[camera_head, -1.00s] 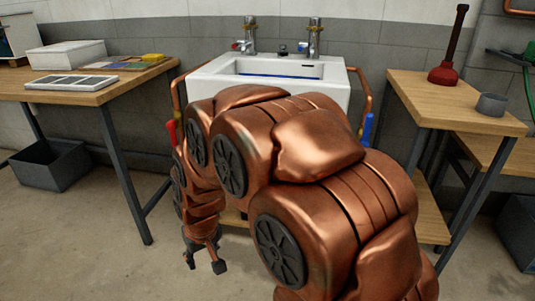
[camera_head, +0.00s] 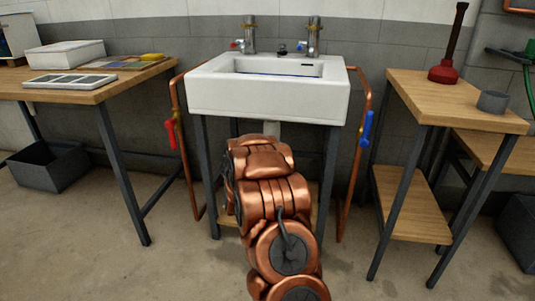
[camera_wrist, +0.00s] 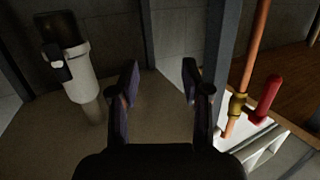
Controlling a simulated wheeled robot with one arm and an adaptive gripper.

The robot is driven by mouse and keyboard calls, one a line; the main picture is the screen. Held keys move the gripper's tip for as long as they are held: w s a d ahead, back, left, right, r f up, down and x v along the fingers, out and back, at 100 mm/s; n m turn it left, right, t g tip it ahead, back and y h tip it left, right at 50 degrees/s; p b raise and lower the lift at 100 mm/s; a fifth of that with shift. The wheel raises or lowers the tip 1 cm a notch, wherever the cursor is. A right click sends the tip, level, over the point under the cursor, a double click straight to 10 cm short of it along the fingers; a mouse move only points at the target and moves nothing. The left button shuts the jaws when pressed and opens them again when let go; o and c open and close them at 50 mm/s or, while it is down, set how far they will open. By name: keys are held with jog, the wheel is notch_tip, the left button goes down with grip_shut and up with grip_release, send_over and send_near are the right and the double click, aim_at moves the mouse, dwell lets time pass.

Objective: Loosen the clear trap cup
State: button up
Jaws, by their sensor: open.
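In the wrist view, a trap with a white body (camera_wrist: 80,78) and a black fitting on its side stands at the upper left. A dark, see-through part at its top end in the picture looks like the clear trap cup (camera_wrist: 62,30); its outline is dim. My gripper (camera_wrist: 160,76) is open, with nothing between its two fingers. The trap lies to the left of the fingers, apart from them. In the head view, my arm hides the gripper and most of the space under the white sink (camera_head: 270,95); a pale pipe shows just below the basin.
A copper pipe with a red handle (camera_wrist: 266,95) and brass valve is close right of the fingers. A dark sink leg (camera_wrist: 219,45) stands nearby. In the head view, a blue handle (camera_head: 366,128) hangs right. Tables flank the sink, and bare floor lies in front.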

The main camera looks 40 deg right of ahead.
jog(key=s+d+f+m+t+h, duration=0.1)
jog(key=s+d+h, duration=0.25)
jog(key=d, duration=0.25)
jog(key=s+d+m+t+h, duration=0.1)
jog(key=s+d+h, duration=0.25)
jog(key=d, duration=0.25)
jog(key=shift+b+x, duration=1.8)
jog(key=shift+x, duration=2.15)
jog(key=shift+c, duration=0.2)
grip_shut()
